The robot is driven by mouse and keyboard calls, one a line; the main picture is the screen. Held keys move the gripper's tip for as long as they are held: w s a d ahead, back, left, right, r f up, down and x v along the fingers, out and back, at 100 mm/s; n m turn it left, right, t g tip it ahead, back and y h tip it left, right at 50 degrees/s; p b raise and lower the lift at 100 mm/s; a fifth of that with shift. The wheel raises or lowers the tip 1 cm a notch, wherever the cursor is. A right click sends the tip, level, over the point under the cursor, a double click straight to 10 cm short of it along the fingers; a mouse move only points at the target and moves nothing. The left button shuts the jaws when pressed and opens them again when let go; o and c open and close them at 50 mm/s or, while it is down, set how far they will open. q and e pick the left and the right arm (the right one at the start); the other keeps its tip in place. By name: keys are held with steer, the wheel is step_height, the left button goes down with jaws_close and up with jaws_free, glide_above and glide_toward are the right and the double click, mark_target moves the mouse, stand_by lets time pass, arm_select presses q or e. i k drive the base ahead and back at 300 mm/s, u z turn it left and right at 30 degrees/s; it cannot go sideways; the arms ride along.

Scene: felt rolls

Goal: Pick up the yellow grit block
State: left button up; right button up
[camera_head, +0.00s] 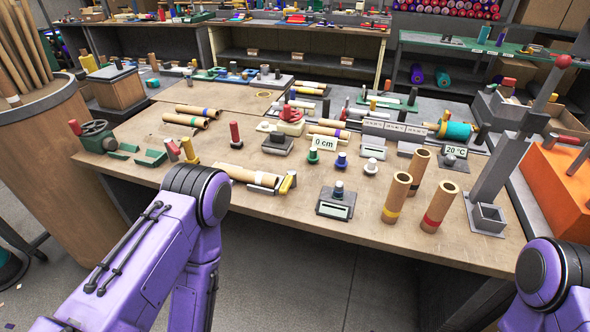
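Two small yellow pieces could be the yellow grit block, and I cannot tell which. One yellow piece (288,184) lies near the table's front edge, at the right end of a tan cardboard tube (240,174). Another yellow piece (188,149) stands upright at the left, next to a red-topped piece (172,148). Both are on the wooden table (270,215). My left arm reaches up in front of the table's left part, with its purple elbow near the front edge. My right arm shows only at the bottom right corner. Neither gripper is in view.
Upright cardboard tubes (397,198) stand at the front right, beside a grey post on a square base (486,217). A small grey device (336,203) sits at the front middle. A "0 cm" sign (324,142) stands behind small knobs. Bare wood lies along the front edge.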

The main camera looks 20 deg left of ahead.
mark_target(191, 157)
steer(key=u, duration=1.6)
steer(key=k, duration=0.3)
steer(key=z, duration=0.5)
steer(key=i, duration=0.6)
steer(key=u, duration=0.5)
